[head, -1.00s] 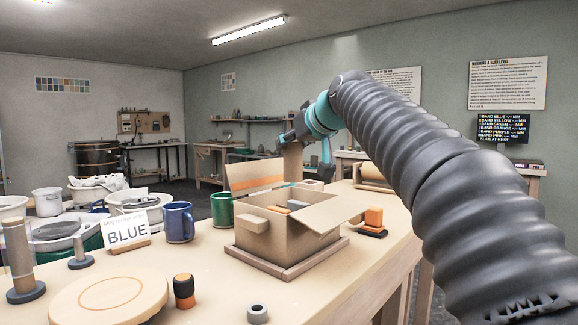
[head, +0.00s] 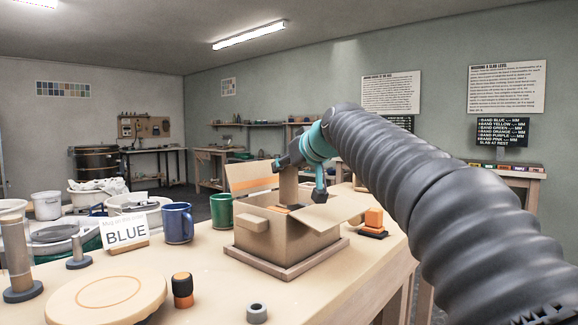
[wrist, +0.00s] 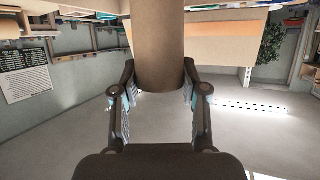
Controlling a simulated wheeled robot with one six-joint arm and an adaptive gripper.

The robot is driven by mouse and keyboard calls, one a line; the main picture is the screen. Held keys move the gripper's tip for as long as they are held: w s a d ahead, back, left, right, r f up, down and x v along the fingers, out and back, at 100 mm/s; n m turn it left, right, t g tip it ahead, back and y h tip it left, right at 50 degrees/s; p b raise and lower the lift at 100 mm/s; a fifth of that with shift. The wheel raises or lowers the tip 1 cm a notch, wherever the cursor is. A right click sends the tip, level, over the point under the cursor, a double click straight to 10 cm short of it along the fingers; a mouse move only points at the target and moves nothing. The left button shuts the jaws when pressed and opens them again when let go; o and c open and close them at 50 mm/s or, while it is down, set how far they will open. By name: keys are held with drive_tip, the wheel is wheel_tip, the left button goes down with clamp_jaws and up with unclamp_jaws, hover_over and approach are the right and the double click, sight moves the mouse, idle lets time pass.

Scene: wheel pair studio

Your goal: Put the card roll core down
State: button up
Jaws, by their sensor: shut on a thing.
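The card roll core (head: 288,188) is a plain brown tube. My gripper (head: 301,176) is shut on it and holds it upright over the open cardboard box (head: 280,240). The core's lower end is at about the level of the box's opening, and I cannot tell whether it touches anything inside. In the wrist view the core (wrist: 158,45) sits between the two fingers of my gripper (wrist: 159,84).
The box stands on a wooden tray with its flaps spread out. Blue (head: 177,223) and green (head: 221,210) mugs stand left of it, an orange-and-black block (head: 373,222) right. A round board (head: 107,298), a small jar (head: 182,290) and a grey ring (head: 257,312) lie in front.

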drive_tip(key=shift+f, duration=0.4)
drive_tip(key=o, duration=1.3)
drive_tip(key=shift+r, duration=0.15)
drive_tip(key=v, duration=0.8)
drive_tip(key=r+v, duration=0.1)
drive_tip(key=v, duration=0.3)
drive_tip(key=shift+a, duration=0.1)
